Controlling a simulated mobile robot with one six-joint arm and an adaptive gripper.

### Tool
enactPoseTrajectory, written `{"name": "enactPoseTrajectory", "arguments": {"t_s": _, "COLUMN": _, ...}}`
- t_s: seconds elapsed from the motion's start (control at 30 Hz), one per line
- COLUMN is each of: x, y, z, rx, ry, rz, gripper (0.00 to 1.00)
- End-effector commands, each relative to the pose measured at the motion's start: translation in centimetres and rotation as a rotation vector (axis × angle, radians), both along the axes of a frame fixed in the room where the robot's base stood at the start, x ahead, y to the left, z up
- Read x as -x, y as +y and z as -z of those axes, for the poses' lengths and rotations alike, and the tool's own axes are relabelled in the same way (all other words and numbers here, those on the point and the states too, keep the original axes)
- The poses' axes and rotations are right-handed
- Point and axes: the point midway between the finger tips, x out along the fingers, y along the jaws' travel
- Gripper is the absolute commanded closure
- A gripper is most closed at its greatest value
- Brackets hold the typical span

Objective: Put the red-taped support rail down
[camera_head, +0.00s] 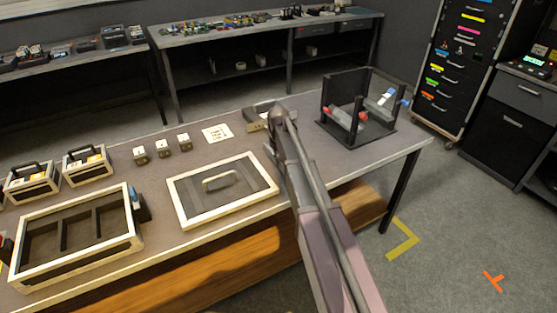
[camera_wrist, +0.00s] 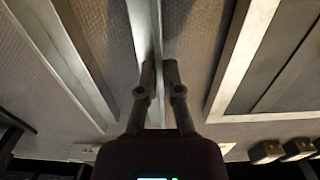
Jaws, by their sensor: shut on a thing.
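In the wrist view, my gripper (camera_wrist: 160,74) is shut on a long, narrow, pale metal rail (camera_wrist: 146,22), which runs away between the fingers toward the top of the picture. No red tape shows on the visible part, so I cannot confirm that it is the red-taped support rail. The grey table surface lies below it. I cannot tell whether the rail touches the table. In the head view, my arm crosses the table to the right of the framed panel and hides the gripper and the rail.
A pale-framed panel with a handle (camera_head: 222,187) lies close by, also in the wrist view (camera_wrist: 250,50). A black stand (camera_head: 375,142) holds grey parts with red and blue ends. Small cubes (camera_head: 162,148) and a divided tray (camera_head: 130,232) lie left. Another pale bar (camera_wrist: 60,62) runs diagonally.

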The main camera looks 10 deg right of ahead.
Motion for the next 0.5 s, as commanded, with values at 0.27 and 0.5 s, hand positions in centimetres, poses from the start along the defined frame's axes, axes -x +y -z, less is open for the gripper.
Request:
{"name": "enactPoseTrajectory", "arguments": {"t_s": 0.27, "x": 0.00, "y": 0.00, "z": 0.28, "rx": 0.000, "ry": 0.000, "rz": 0.000, "gripper": 0.62}}
{"name": "enactPoseTrajectory", "arguments": {"t_s": 0.5, "x": 0.00, "y": 0.00, "z": 0.28, "rx": 0.000, "ry": 0.000, "rz": 0.000, "gripper": 0.57}}
